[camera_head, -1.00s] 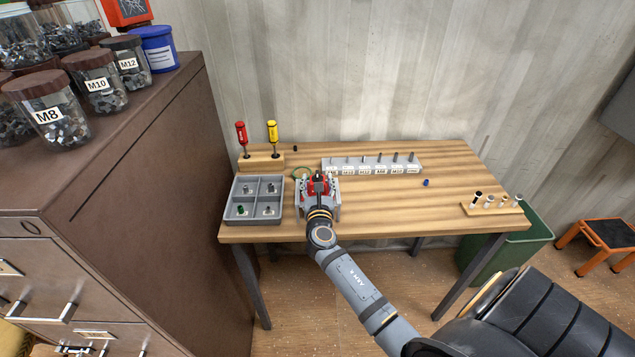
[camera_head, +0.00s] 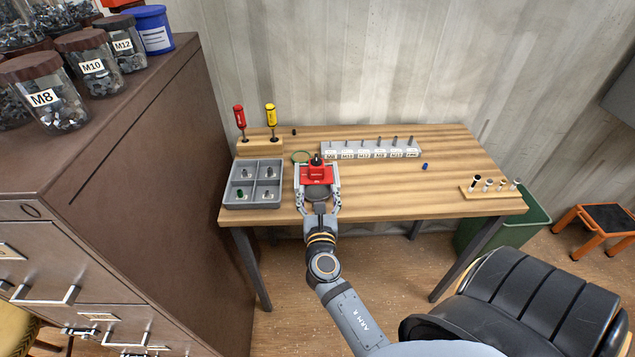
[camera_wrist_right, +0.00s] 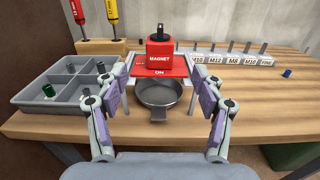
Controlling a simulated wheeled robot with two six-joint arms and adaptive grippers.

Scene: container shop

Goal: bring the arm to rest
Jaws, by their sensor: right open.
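My right gripper (camera_head: 319,203) is open at the front edge of the wooden table. In the right wrist view its two fingers (camera_wrist_right: 160,108) stand wide apart with nothing between their pads. Just beyond them is a red magnet block (camera_head: 318,174) marked "MAGNET" and "ON", with a black knob on top. It also shows in the right wrist view (camera_wrist_right: 160,63). A round grey metal dish (camera_wrist_right: 158,94) sits in front of and below the red block. My left gripper is not in view.
A grey four-compartment tray (camera_head: 232,203) with small parts stands left of the gripper. Behind it, red (camera_head: 239,117) and yellow (camera_head: 271,116) screwdrivers stand in a wooden block. A labelled rack (camera_head: 370,149) is at the back. A blue piece (camera_head: 424,167) lies right. A black chair (camera_head: 535,305) is front right.

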